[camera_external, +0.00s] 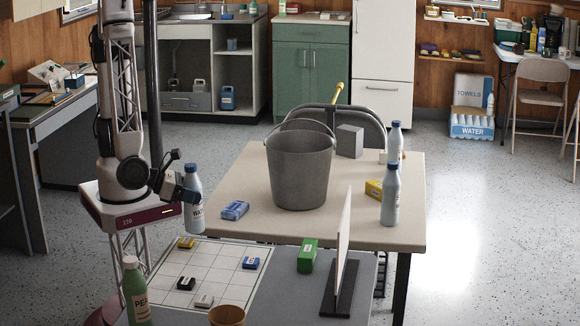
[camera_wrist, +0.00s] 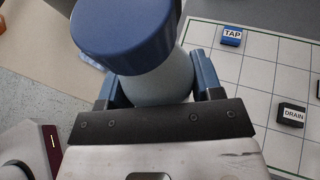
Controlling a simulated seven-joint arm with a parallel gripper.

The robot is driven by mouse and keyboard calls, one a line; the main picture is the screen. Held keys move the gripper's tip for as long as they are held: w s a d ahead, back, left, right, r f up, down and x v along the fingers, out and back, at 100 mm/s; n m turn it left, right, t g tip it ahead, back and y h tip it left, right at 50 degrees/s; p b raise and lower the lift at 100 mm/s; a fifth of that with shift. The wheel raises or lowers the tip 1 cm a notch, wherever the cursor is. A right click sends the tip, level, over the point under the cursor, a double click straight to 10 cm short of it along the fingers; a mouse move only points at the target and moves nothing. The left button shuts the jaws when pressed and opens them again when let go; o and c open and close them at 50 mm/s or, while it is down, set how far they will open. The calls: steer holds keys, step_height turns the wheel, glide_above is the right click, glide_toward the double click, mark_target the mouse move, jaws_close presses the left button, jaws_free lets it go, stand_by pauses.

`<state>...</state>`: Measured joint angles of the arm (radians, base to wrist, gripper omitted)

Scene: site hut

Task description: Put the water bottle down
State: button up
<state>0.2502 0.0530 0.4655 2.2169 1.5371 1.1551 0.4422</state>
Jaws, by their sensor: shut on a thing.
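My gripper (camera_external: 184,190) is shut on a water bottle (camera_external: 195,215), pale with a blue cap, held upright. In the wrist view my gripper (camera_wrist: 152,88) has a blue finger on each side of the bottle's neck (camera_wrist: 158,88), and the large blue cap (camera_wrist: 125,30) faces the camera. In the external view the bottle is left of the beige table (camera_external: 250,185), near the back left corner of the white grid board (camera_external: 222,264). Its height above any surface cannot be told. Two similar water bottles, a near one (camera_external: 390,195) and a far one (camera_external: 396,140), stand on the beige table.
Small labelled blocks, including TAP (camera_wrist: 231,36) and DRAIN (camera_wrist: 291,115), sit on the board. A green bottle (camera_external: 136,290) and upright panel (camera_external: 343,240) stand in front.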

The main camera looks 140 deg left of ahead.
steer(key=w, duration=0.9)
steer(key=shift+w+a+f, duration=0.2)
steer(key=shift+w+f, duration=0.15)
steer(key=shift+f, duration=0.1)
steer(key=shift+w, duration=0.1)
steer(key=shift+w+f, duration=0.2)
steer(key=shift+f, duration=0.7)
steer(key=shift+w+f, duration=0.15)
steer(key=shift+f, duration=0.85)
steer(key=o, duration=1.2)
